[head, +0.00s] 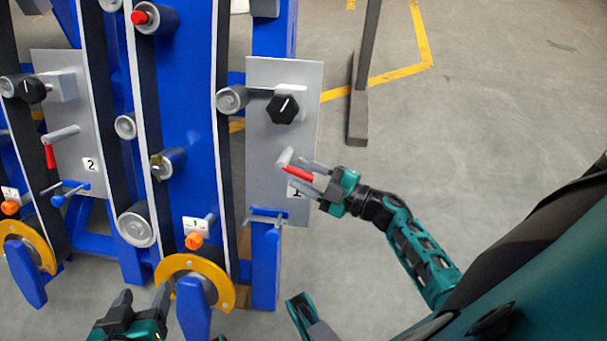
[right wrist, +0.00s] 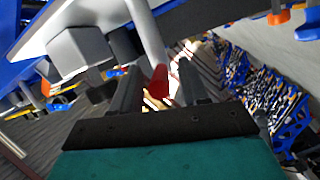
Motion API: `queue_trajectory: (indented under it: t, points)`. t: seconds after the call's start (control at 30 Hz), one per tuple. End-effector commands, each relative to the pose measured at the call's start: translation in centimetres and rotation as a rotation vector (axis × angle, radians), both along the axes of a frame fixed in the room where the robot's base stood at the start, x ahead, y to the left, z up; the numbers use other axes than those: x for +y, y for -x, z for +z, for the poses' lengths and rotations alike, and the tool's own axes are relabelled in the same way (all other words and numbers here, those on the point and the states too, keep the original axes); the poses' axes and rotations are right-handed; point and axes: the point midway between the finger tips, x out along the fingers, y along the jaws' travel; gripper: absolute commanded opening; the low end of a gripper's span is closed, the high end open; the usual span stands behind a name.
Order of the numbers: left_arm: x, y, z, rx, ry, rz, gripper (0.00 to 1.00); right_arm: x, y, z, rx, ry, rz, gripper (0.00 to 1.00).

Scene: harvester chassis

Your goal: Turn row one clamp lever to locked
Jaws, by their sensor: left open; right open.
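The row one clamp lever (head: 298,174) has a red grip on a grey pivot and sits on the grey panel (head: 262,150) marked 1. The lever points to the right and slightly down. My right gripper (head: 312,174) is open, with its two fingers on either side of the red grip. In the right wrist view the red grip (right wrist: 157,82) lies between the open fingers (right wrist: 159,68), with a gap to the right finger; contact on the left is unclear. My left gripper (head: 142,297) is open and empty at the bottom, near the yellow ring.
A black hex knob (head: 284,108) is above the lever, and a blue T-handle (head: 268,219) is below it. A second panel (head: 68,120) marked 2 has its own red lever hanging down. A yellow ring (head: 222,270) with a blue handle stands low. Open floor lies right.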

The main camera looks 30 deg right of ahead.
Motion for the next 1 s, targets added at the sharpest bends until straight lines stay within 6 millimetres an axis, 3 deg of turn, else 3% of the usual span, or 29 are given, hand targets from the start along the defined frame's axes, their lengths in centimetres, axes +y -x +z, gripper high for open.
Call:
queue_trajectory:
  t: [0.37,0.83,1.0]
  points:
    - [-0.31,-0.11,0.29,-0.006,0.012,0.003,0.64,0.39,-0.63,-0.01,0.001,0.002,0.000,0.44]
    - [-0.30,-0.03,0.00,-0.001,0.009,0.003,0.64,0.37,-0.59,-0.02,0.001,0.002,0.000,0.01]
    - [-0.26,-0.02,-0.02,0.000,0.008,0.003,0.64,0.36,-0.59,-0.01,0.001,0.002,0.000,0.00]
